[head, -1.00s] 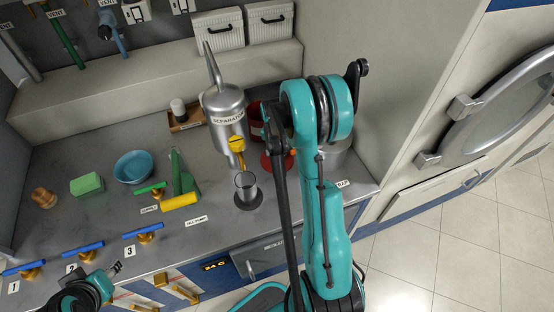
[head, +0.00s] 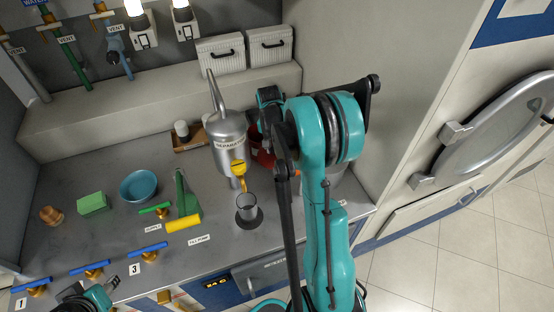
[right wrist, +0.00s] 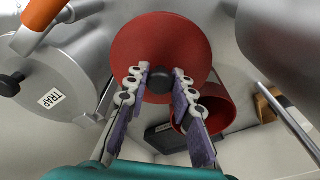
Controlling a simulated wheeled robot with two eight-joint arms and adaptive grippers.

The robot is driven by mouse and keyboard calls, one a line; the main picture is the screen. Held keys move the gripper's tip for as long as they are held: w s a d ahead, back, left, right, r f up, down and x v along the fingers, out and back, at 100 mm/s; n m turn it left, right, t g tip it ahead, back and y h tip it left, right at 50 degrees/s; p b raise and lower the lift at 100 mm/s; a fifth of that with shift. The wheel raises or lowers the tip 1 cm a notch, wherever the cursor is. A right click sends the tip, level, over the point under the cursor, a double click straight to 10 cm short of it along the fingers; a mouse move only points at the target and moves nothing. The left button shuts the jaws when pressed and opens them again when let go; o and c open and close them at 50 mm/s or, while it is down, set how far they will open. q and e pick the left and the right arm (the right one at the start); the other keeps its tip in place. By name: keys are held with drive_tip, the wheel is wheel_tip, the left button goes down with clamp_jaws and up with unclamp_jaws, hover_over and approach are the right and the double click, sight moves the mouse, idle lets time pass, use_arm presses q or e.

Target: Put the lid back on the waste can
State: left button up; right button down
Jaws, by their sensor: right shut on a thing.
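In the right wrist view my right gripper (right wrist: 160,76) is shut on the black knob of a red round lid (right wrist: 158,45). The red waste can (right wrist: 216,108) shows beyond the lid, lower right, with its mouth uncovered. The lid partly overlaps it in this view; I cannot tell if they touch. In the head view the red can (head: 259,156) is mostly hidden behind my right arm and the separator, and the lid cannot be made out clearly. My left gripper (head: 112,286) is low at the counter's front left, apparently empty; its jaw opening is unclear.
The grey separator (head: 228,139) with a yellow tap stands left of the can, a glass beaker (head: 248,208) in front. A trap vessel (right wrist: 55,82) is close on the other side. A wooden tray (head: 188,143) and blue bowl (head: 138,185) are farther left.

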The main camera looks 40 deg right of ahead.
drive_tip(key=w+d+r+p, duration=0.2)
drive_tip(key=w+r, duration=0.1)
drive_tip(key=w, duration=0.3)
drive_tip(key=w+d+r+p, duration=0.2)
drive_tip(key=w+r+p, duration=0.15)
drive_tip(key=w, duration=0.35)
use_arm(q)
drive_tip(key=shift+w+r+b, duration=0.15)
drive_tip(key=shift+r+b, duration=0.6)
drive_tip(key=shift+b, duration=1.7)
use_arm(e)
wheel_tip(320, 180, down, 6)
drive_tip(key=shift+a, duration=0.25)
use_arm(q)
drive_tip(key=shift+f+b, duration=0.3)
drive_tip(key=shift+f, duration=0.05)
use_arm(e)
drive_tip(key=shift+f, duration=0.15)
drive_tip(key=c, duration=0.7)
unclamp_jaws()
